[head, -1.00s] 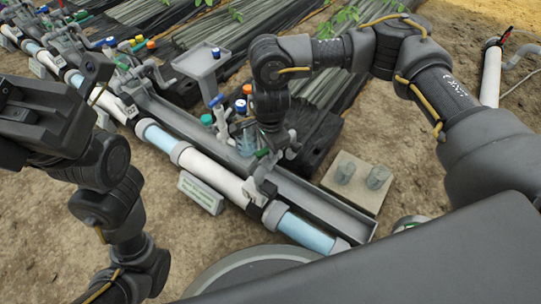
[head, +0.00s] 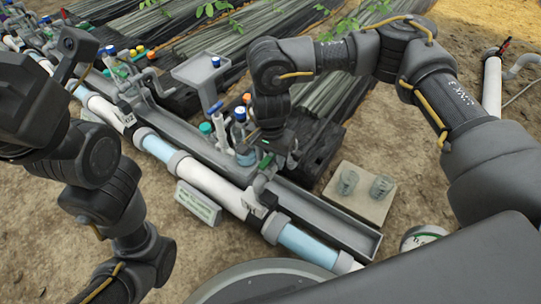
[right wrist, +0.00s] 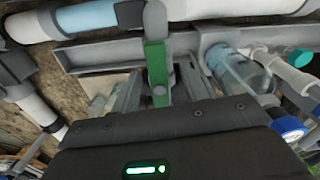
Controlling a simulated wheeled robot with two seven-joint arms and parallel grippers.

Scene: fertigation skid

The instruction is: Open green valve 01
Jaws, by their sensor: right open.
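Green valve 01 has a green lever (head: 265,162) on a grey body above the white pipe, at the front right part of the skid in the head view. In the right wrist view the green lever (right wrist: 157,72) points down the picture from a grey stem. My right gripper (head: 281,158) is at the valve, jaws open. In the right wrist view its two fingers (right wrist: 160,92) stand on either side of the lever, with gaps visible. The lever's lower end is close to the gripper's palm edge. My left arm is at the left; its jaws cannot be made out.
A clear bottle with a blue cap (head: 240,130) stands close left of my right gripper. A white pole with a teal cap (head: 206,128) is beside it. A grey trough (head: 325,215) runs behind the pipe. A small sign (head: 198,203) stands in front. A pad with two glasses (head: 360,193) lies right.

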